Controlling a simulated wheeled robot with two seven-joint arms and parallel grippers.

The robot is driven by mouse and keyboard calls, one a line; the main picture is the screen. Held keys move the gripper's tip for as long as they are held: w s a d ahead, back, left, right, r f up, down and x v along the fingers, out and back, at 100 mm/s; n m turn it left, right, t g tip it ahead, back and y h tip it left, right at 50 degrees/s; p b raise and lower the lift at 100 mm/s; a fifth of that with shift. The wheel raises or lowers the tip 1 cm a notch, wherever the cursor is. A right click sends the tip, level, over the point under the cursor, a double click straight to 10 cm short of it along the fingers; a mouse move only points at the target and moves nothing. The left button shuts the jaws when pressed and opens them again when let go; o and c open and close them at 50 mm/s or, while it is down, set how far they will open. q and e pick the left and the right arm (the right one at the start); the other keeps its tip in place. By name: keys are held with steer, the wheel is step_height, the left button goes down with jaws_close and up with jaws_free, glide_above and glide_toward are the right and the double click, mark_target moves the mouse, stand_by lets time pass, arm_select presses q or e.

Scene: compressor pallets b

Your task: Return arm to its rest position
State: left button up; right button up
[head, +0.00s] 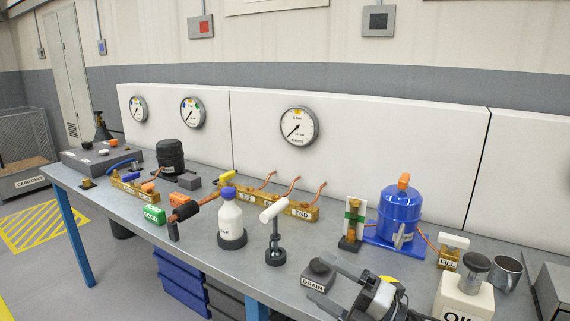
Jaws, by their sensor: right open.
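My right gripper (327,284) is at the bottom of the head view, right of centre, over the front part of the workbench (215,272). Its two grey fingers are spread and point left, and nothing is seen held. A dark block labelled DRAIN (314,275) lies at the fingertips; I cannot tell whether they touch it. My left gripper is not in view.
Left of the gripper stand a white part on a stand (274,230) and a white bottle with a blue cap (231,216). A blue compressor (398,214) stands behind. An OIL container (464,294) and a metal cup (507,272) stand to the right.

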steer(key=s+d+f+m+h, duration=0.4)
steer(key=s+f+m+h, duration=0.3)
steer(key=s+f+m, duration=0.4)
steer(key=s+d+f+m+g+h, duration=0.1)
steer(key=s+d+f+m+h, duration=0.3)
steer(key=s+f+m+h, duration=0.4)
steer(key=s+f+m, duration=0.3)
steer(key=f+m, duration=0.3)
steer(key=m, duration=0.3)
steer(key=shift+m, duration=0.3)
steer(key=shift+a+f, duration=0.1)
